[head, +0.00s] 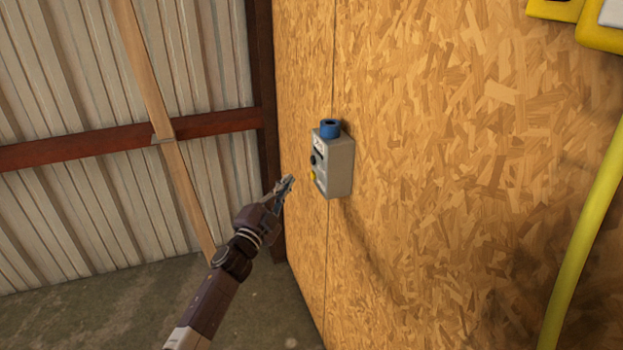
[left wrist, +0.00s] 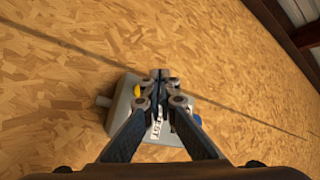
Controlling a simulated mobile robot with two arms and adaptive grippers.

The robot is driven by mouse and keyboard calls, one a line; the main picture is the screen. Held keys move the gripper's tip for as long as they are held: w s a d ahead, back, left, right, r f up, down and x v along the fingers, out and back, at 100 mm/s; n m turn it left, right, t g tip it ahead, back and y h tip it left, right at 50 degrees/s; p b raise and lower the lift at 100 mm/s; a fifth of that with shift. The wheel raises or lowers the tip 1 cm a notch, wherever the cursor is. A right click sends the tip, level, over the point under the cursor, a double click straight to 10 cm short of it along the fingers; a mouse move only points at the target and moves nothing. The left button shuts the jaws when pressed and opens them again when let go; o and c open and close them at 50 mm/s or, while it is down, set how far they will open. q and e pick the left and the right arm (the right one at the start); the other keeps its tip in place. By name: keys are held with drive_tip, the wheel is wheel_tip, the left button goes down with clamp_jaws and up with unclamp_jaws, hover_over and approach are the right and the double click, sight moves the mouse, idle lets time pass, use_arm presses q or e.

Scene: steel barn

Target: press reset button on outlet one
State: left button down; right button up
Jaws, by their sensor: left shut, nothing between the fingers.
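A grey outlet box (head: 340,165) with a blue fitting (head: 330,129) on top is mounted on the wood-chip board wall. Its front carries a dark round part and a yellow button (head: 312,175) low down. My left gripper (head: 288,181) is shut and empty, just left of the box's front and apart from it in the head view. In the left wrist view the shut fingertips (left wrist: 160,76) lie in front of the box (left wrist: 120,110) and cover much of its face. The yellow button (left wrist: 137,91) shows beside them. My right gripper is not in view.
The board wall (head: 430,200) fills the right side. A yellow hose or cable (head: 585,250) hangs at the right, below yellow-edged items (head: 600,30). Corrugated metal wall (head: 60,80) with a red beam (head: 90,145) stands at left. Concrete floor (head: 110,310) is clear.

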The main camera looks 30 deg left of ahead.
use_arm(q)
drive_tip(key=shift+w+d+b, duration=0.3)
drive_tip(key=shift+w+d, duration=0.8)
drive_tip(key=shift+w, duration=0.2)
drive_tip(key=shift+w+d, duration=0.1)
idle(0.5)
drive_tip(key=shift+w+d, duration=0.2)
drive_tip(key=shift+w+d, duration=0.25)
drive_tip(key=shift+w, duration=0.05)
idle(0.9)
drive_tip(key=shift+s+a, duration=0.5)
drive_tip(key=shift+s, duration=0.15)
drive_tip(key=shift+s+a+p, duration=0.6)
drive_tip(key=shift+s+a, duration=1.05)
drive_tip(key=shift+s, duration=0.25)
